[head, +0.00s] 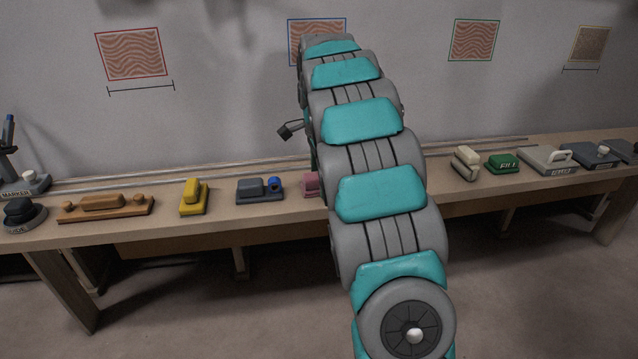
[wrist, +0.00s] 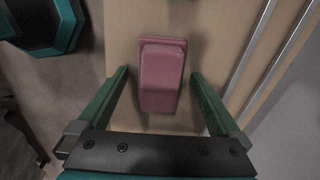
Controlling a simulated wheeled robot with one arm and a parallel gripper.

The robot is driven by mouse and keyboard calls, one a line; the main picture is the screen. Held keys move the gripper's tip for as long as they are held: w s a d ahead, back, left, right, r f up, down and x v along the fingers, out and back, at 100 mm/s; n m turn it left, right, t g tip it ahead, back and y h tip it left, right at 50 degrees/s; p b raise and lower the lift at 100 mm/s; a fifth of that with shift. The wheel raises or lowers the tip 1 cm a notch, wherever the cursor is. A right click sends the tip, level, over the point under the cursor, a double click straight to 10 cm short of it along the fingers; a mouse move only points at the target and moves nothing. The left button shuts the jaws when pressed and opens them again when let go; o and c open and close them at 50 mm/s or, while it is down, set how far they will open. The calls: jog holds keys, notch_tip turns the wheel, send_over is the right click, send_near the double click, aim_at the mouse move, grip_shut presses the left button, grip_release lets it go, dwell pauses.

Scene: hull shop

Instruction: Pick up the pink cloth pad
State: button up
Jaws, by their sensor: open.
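The pink cloth pad (wrist: 161,77) lies on the wooden bench in the wrist view, a rounded block on a slightly larger base. In the head view only its left part (head: 311,184) shows beside my arm, which hides the rest. My gripper (wrist: 160,80) is open in the wrist view. Its two green fingers stand on either side of the pad, with a gap on each side, and its dark palm is below the pad in the picture. I cannot tell how high the fingertips are above the bench. In the head view my arm hides the gripper.
The bench (head: 225,216) is long and narrow. A grey block with a blue knob (head: 260,190) stands left of the pad, then a yellow tool (head: 194,196) and a brown one (head: 105,206). A cream block (head: 466,163) and green block (head: 502,163) are to the right. Metal rails (wrist: 252,60) run along the bench's back.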

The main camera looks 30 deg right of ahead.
jog(key=shift+c, duration=0.4)
jog(key=c, duration=1.3)
jog(key=shift+o, duration=0.2)
jog(key=shift+r, duration=1.9)
jog(key=shift+s+a+f, duration=0.1)
jog(key=shift+s, duration=0.45)
jog(key=s+a+r+b, duration=0.1)
jog(key=s+a, duration=0.1)
jog(key=s, duration=1.2)
jog(key=shift+s+a+r, duration=0.15)
jog(key=shift+s+r, duration=0.05)
jog(key=shift+s, duration=0.15)
jog(key=o, duration=0.9)
jog(key=shift+c, duration=0.2)
jog(key=shift+r, duration=0.1)
jog(key=c, duration=0.7)
